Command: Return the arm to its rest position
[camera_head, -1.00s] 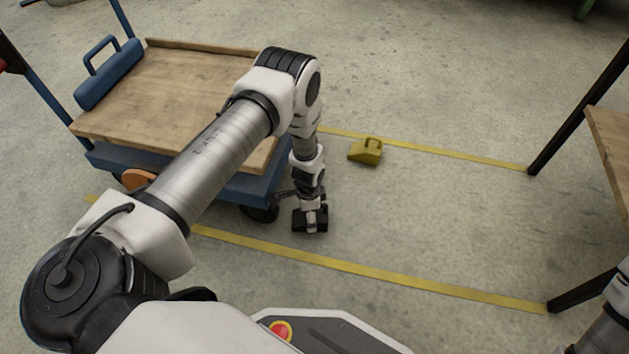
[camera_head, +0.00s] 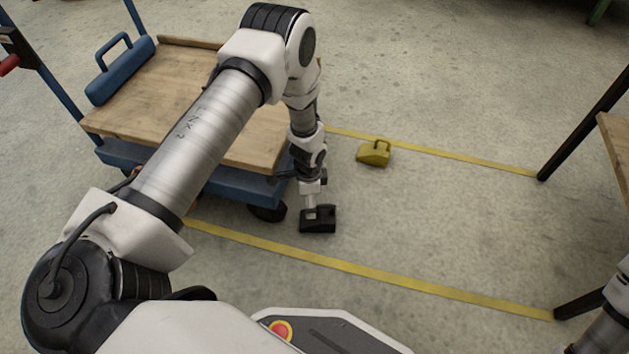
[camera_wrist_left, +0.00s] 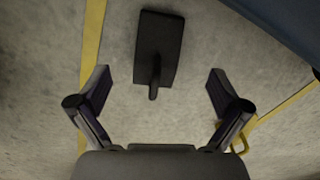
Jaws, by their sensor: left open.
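My left arm reaches over the blue cart from the left in the head view, and its lower part hangs down beside the cart. My left gripper (camera_head: 313,196) is at the arm's end, pointing down over a black wheel chock (camera_head: 327,222). In the left wrist view the open fingers stand apart with nothing between them. The black chock (camera_wrist_left: 168,42) lies on the floor beyond the fingertips, its handle toward the gripper. My right gripper is not in view; only part of that arm shows at the lower right edge.
The blue cart with a wooden deck (camera_head: 170,95) stands close to the left arm. A yellow chock (camera_head: 374,154) lies on the floor near the far yellow line. A table with dark legs (camera_head: 590,120) stands at the right.

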